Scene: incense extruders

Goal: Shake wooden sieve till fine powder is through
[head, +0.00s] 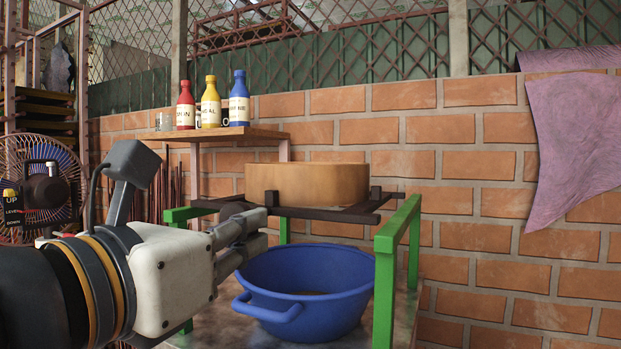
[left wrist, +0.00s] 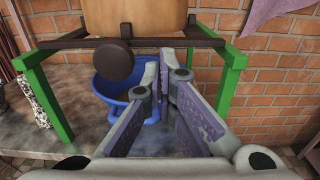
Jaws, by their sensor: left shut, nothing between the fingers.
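The round wooden sieve (head: 307,184) sits on a dark bar frame (head: 345,213) held up by a green stand (head: 400,235). It shows at the top of the left wrist view (left wrist: 135,14). A blue basin (head: 310,285) stands below it, with a little brownish matter inside. My left gripper (head: 262,229) is shut and empty at the front left of the frame. In the left wrist view its fingertips (left wrist: 165,62) lie just right of a dark round knob (left wrist: 112,60) below the frame. I cannot tell whether they touch it. My right gripper is not in view.
Red (head: 186,105), yellow (head: 211,103) and blue (head: 239,100) bottles stand on a wooden shelf (head: 220,134) by the brick wall (head: 470,200). A fan (head: 42,190) is at the left. Purple cloth (head: 580,135) hangs at the right.

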